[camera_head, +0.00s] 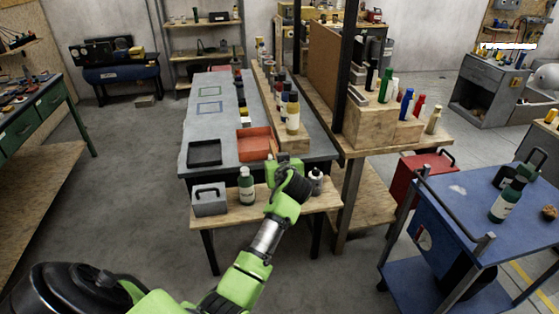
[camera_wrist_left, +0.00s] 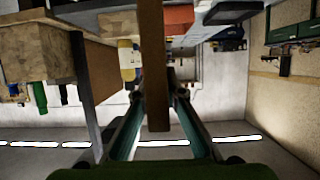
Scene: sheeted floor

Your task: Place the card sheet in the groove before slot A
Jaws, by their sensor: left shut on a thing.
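My left gripper (camera_head: 276,164) is above the near edge of the grey table, just right of the red tray. It is shut on the card sheet, a thin brown strip seen nearly edge-on (camera_head: 271,157). In the left wrist view the brown sheet (camera_wrist_left: 153,75) stands between the two fingers (camera_wrist_left: 157,100). A long wooden rack (camera_head: 291,141) with a row of bottles runs along the right side of the table, close beyond the gripper. I cannot make out the groove or slot A's mark. My right gripper is not in view.
The red tray (camera_head: 245,154) and a black tray (camera_head: 205,163) lie on the grey table (camera_head: 225,122). A lower front shelf holds a grey box (camera_head: 209,202), a green bottle (camera_head: 246,190) and another bottle (camera_head: 316,182). A shelf post (camera_head: 345,75) and wooden holder (camera_head: 372,127) stand right.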

